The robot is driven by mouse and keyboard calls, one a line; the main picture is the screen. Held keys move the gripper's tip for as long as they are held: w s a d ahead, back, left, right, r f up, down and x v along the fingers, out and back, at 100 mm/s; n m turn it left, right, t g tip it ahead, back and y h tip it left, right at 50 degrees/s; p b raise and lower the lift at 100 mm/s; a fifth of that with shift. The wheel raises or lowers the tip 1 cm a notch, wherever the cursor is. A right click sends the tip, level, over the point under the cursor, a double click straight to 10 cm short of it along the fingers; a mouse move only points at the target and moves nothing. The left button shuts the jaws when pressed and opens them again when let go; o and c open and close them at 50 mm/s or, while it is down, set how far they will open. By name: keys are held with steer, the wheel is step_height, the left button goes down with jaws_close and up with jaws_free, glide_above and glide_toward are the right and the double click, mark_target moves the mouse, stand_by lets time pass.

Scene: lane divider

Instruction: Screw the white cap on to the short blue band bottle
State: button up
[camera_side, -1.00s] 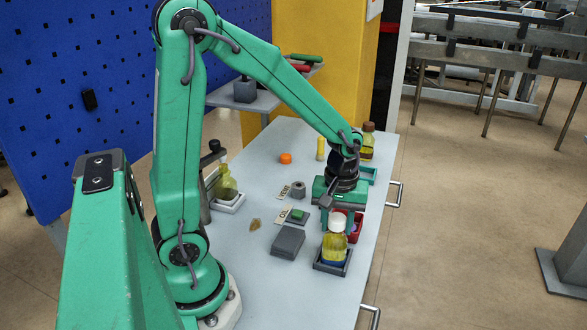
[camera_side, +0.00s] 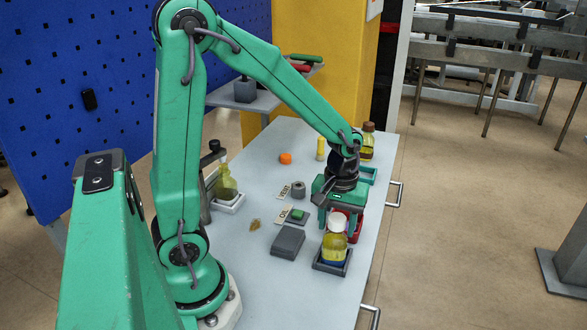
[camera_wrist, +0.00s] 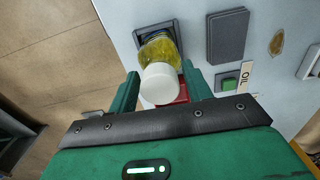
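The short bottle (camera_side: 335,245) holds yellow liquid, has a blue band low down and stands upright in a dark square holder (camera_side: 332,267). It also shows in the wrist view (camera_wrist: 160,50). The white cap (camera_side: 337,223) sits on top of the bottle; how tightly it is seated I cannot tell. The cap is large in the wrist view (camera_wrist: 160,84). My gripper (camera_side: 340,220) is just above the bottle, pointing down. In the wrist view my gripper (camera_wrist: 160,78) is open, with a finger either side of the cap and gaps between.
A red tray (camera_side: 356,228) is close behind the bottle. A dark grey block (camera_side: 288,241) and a green button by the OIL label (camera_side: 284,213) lie to the left. Another yellow bottle (camera_side: 226,186) stands in a white holder. An orange cap (camera_side: 285,158) is farther back.

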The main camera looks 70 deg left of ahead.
stand_by(0.3)
steer(key=shift+n, duration=0.9)
steer(key=shift+n, duration=0.8)
steer(key=shift+n, duration=0.3)
steer(key=shift+n, duration=0.6)
steer(key=shift+n, duration=0.9)
